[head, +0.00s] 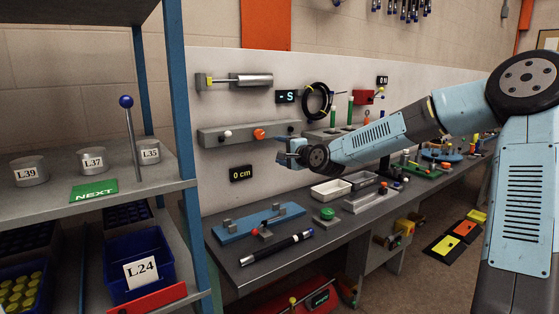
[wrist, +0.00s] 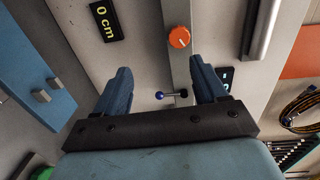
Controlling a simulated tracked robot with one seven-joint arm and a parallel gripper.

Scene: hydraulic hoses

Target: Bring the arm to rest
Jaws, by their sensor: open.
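My light blue arm reaches from the right across the bench in the head view. My gripper (head: 281,150) is in front of the wall panel, just right of the orange knob (head: 259,134) on the grey rail. In the wrist view my gripper (wrist: 160,68) has its two dark blue fingers wide apart, with nothing held between them. The orange knob (wrist: 179,37) shows beyond the fingertips, and a small blue-ended lever (wrist: 168,95) shows between the fingers. I cannot tell the exact gap to the rail.
The bench holds a blue plate (head: 258,223), a green button (head: 327,213), a white tray (head: 331,191) and a black cylinder (head: 276,249). A "0 cm" display (head: 241,174) is on the panel. A shelf with a blue post (head: 180,120) stands at the left.

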